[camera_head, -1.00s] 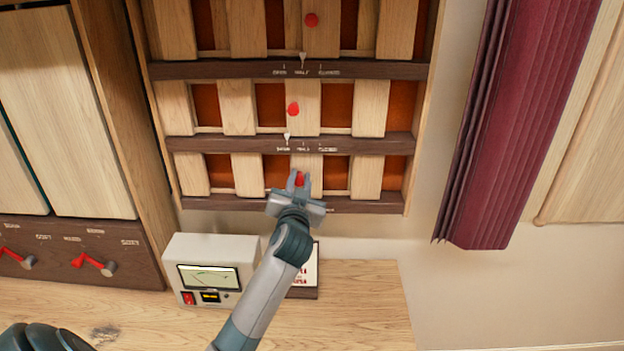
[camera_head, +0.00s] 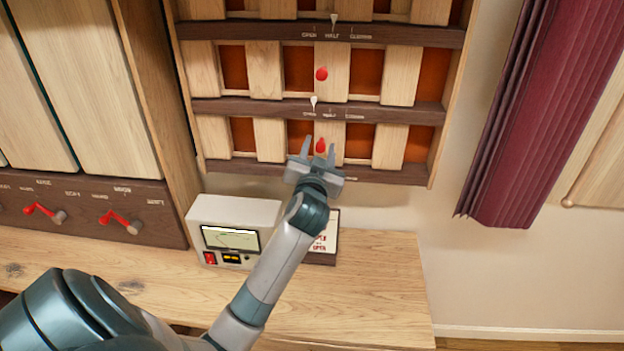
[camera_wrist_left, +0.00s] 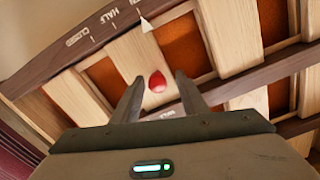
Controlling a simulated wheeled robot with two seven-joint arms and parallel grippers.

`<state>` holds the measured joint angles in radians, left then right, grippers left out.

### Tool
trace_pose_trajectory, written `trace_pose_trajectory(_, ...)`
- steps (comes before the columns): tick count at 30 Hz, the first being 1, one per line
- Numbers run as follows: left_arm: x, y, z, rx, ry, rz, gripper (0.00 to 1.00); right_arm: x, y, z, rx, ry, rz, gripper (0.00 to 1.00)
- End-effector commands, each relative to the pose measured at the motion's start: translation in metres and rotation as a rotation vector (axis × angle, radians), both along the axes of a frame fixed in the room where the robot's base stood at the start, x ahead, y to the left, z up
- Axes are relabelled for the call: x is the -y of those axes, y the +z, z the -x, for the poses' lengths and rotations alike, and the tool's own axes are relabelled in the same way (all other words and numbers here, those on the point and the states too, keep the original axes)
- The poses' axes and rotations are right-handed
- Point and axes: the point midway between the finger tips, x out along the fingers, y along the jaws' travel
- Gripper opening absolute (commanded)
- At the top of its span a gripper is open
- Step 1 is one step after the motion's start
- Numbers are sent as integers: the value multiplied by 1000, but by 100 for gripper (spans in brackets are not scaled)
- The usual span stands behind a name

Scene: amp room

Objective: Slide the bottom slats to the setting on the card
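The bottom slats (camera_head: 388,146) are a row of pale wooden boards over orange backing. A red knob (camera_head: 321,146) sits on one of them. A white pointer (camera_head: 313,103) on the rail above stands at the OPEN mark. My left gripper (camera_head: 318,151) is open, its fingers on either side of the knob. In the left wrist view the red knob (camera_wrist_left: 157,82) appears between and just beyond the fingertips, with gaps on both sides. The card (camera_head: 327,238) stands behind my left forearm, partly hidden; the red word OPEN is readable on it. My right gripper is out of view.
A white meter box (camera_head: 231,229) stands on the wooden bench (camera_head: 375,290), left of the card. The middle slats (camera_head: 332,75) have their own red knob. Red cranks (camera_head: 118,220) are at the left. A maroon curtain (camera_head: 530,110) hangs at the right.

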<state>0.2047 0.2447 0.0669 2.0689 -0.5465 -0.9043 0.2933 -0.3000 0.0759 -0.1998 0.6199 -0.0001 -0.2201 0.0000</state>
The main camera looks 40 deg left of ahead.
Motion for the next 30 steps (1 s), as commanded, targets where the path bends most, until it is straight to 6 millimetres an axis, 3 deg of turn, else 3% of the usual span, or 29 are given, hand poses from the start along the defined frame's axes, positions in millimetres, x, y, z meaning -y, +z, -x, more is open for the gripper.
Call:
trace_pose_trajectory(8,21,-4,35,2,0,2,40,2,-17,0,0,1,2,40)
trace_pose_trajectory(22,68,-3,117,1,2,3,40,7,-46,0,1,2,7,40)
trace_pose_trajectory(24,72,2,124,-5,3,3,40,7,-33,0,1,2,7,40)
trace_pose_trajectory(30,80,1,137,-2,4,1,40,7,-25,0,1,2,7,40)
